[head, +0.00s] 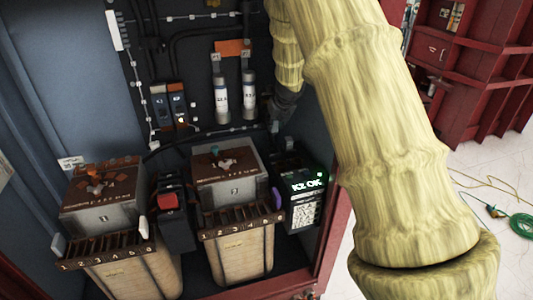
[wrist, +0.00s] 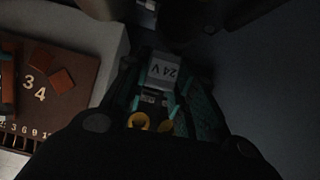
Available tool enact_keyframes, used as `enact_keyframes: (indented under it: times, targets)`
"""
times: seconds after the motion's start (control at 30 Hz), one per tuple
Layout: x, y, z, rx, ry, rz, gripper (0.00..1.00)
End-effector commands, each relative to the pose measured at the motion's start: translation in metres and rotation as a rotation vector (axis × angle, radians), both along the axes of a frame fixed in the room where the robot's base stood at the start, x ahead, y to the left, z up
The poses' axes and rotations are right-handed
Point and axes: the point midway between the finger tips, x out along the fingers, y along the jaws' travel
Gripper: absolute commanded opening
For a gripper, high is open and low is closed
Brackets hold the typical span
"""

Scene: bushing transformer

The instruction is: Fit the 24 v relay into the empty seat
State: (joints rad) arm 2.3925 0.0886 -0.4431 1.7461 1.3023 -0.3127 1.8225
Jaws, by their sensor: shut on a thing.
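The 24 V relay (wrist: 163,72) shows in the wrist view, its pale label reading upside down. My gripper (wrist: 166,95) is shut on it, with dark and teal finger parts on both sides. In the head view my gripper (head: 284,104) is at the right side of the cabinet's back panel, above the lit box, and mostly hidden by my arm. The relay cannot be made out there. I cannot pick out the empty seat in either view. Two narrow modules (head: 168,105) sit side by side on the back panel; the right one has an orange light.
Two fuses (head: 220,95) hang on the back panel. A box lit "K2 OK" (head: 306,188) stands beside the cabinet's right wall. A green cable (head: 522,226) lies on the floor outside.

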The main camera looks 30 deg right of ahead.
Motion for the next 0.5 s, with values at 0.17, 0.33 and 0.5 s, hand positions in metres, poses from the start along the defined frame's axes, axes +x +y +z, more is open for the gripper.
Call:
enact_keyframes:
  times: [0.17, 0.33, 0.5]
  targets:
    - [-0.002, -0.005, -0.010, -0.002, -0.010, -0.043, 0.00]
    - [-0.002, -0.004, -0.040, -0.001, -0.009, -0.044, 0.00]
    - [-0.001, -0.004, -0.059, -0.004, -0.010, -0.040, 0.00]
